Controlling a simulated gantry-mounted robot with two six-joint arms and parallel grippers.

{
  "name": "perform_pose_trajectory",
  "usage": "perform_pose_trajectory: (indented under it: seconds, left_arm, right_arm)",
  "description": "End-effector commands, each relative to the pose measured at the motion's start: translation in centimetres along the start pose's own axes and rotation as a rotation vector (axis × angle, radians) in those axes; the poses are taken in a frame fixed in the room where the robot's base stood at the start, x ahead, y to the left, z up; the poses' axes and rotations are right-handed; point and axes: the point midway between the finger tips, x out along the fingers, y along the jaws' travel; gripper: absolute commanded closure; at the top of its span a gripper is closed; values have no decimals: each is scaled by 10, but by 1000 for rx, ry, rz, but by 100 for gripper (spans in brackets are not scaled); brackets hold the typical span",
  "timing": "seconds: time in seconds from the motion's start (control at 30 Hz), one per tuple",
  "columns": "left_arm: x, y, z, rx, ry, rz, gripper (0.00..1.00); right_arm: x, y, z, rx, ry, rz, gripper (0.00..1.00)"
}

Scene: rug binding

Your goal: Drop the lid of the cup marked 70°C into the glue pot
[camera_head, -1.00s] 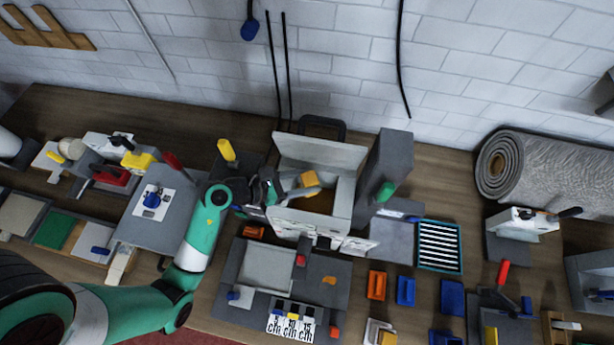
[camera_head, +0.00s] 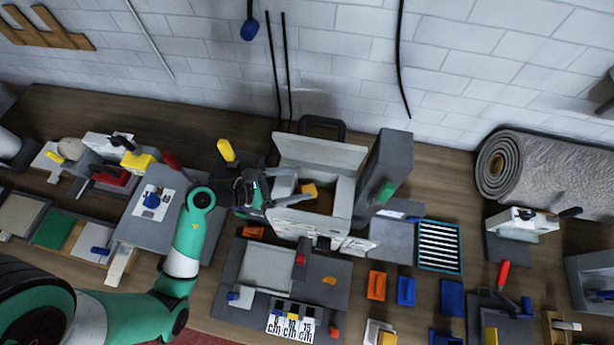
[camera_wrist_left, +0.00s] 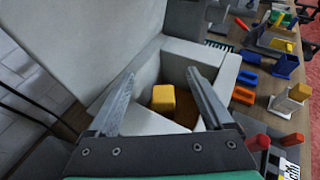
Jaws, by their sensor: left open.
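A pale grey box with its cover raised, which looks like the glue pot (camera_head: 345,200), stands at the middle of the bench. Brown shows inside it. A small yellow-orange block, seemingly the lid (camera_head: 309,190), is inside the box; it also shows in the left wrist view (camera_wrist_left: 163,98), apart from both fingers. My left gripper (camera_head: 302,183) is open and empty over the box opening, its fingers on either side above the block (camera_wrist_left: 160,73). I cannot read a 70°C mark on any cup. My right gripper is not in view.
A tall grey block (camera_head: 386,170) with a green part stands right beside the box. A grey fixture (camera_head: 268,270) with length labels lies in front. Orange (camera_head: 376,285) and blue (camera_head: 406,290) pieces lie to the right. A rolled rug (camera_head: 560,175) lies far right.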

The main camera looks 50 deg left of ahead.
Motion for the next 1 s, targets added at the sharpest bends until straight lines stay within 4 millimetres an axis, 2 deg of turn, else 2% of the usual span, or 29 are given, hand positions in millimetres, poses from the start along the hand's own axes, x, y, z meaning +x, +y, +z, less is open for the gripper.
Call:
perform_pose_trajectory:
  seconds: [0.03,0.2,0.4,1.0]
  left_arm:
    - [-13,3,0,-3,-1,9,15]
    - [-54,2,0,-2,-1,9,15]
    - [-79,1,0,-1,-1,4,15]
    - [-82,0,0,0,0,0,15]
  right_arm:
    - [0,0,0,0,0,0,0]
    - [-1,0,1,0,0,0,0]
    - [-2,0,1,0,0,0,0]
    - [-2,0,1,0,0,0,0]
